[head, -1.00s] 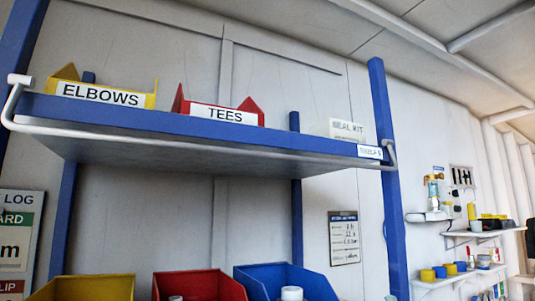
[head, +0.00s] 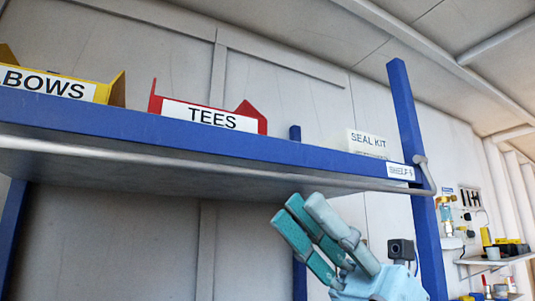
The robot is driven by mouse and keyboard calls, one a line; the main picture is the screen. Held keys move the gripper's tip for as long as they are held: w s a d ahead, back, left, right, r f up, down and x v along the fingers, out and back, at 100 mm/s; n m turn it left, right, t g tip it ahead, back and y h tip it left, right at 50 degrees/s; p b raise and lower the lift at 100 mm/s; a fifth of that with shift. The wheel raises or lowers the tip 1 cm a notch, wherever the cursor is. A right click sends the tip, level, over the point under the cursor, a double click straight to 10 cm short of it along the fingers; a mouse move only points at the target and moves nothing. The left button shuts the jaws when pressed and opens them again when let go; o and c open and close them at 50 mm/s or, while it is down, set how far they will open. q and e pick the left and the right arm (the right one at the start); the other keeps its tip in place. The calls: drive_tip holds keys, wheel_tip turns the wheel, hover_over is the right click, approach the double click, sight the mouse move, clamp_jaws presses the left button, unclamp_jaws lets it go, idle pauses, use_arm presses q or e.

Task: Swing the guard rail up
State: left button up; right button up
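The guard rail (head: 300,181) is a thin pale rod along the front of the blue shelf (head: 250,140), hanging just below its front edge. Its right end bends up to a pivot at the shelf's right end, beside the blue post. Its left end is out of view. My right gripper (head: 303,204), with teal and grey fingers, is below the rail near the shelf's right part, pointing up and left. Its fingertips appear close under the rail and hold nothing that I can see. The finger gap is hard to judge. My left gripper is not in view.
On the shelf stand a yellow ELBOWS bin (head: 112,90), a red TEES bin (head: 207,112) and a pale SEAL KIT box (head: 367,142). The blue right post (head: 405,100) rises beside the rail's end. Small wall shelves (head: 500,258) with items lie beyond it.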

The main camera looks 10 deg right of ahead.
sight(266, 175)
drive_tip(key=x, duration=0.2)
drive_tip(key=p+x, duration=0.1)
drive_tip(key=x, duration=0.1)
drive_tip(key=w+x, duration=0.1)
drive_tip(key=x, duration=0.1)
drive_tip(key=shift+a+r, duration=0.25)
drive_tip(key=shift+a, duration=0.15)
drive_tip(key=shift+s, duration=0.25)
drive_tip(key=shift+c, duration=0.2)
clamp_jaws()
